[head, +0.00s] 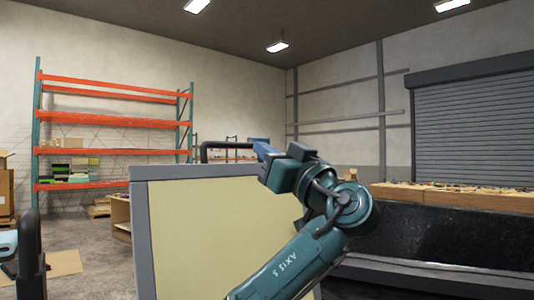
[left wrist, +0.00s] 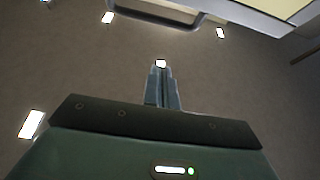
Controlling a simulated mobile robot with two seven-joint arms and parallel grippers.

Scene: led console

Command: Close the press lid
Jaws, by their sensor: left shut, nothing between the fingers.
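The press lid (head: 205,235) stands raised and upright in the middle of the head view, a cream panel with a grey frame. A dark bar handle (head: 212,145) rises from its top edge. My left gripper (head: 262,149) is at the lid's top edge, beside the right end of the handle; contact cannot be told. In the left wrist view my left gripper (left wrist: 161,68) is shut and empty, pointing towards the dark handle (left wrist: 165,20). A corner of the cream lid (left wrist: 285,6) shows at upper right. The press body is hidden. My right gripper is out of view.
An orange and teal shelf rack (head: 115,120) stands at the back left. Cardboard boxes (head: 6,190) are at far left. Open floor (head: 85,235) lies left of the lid.

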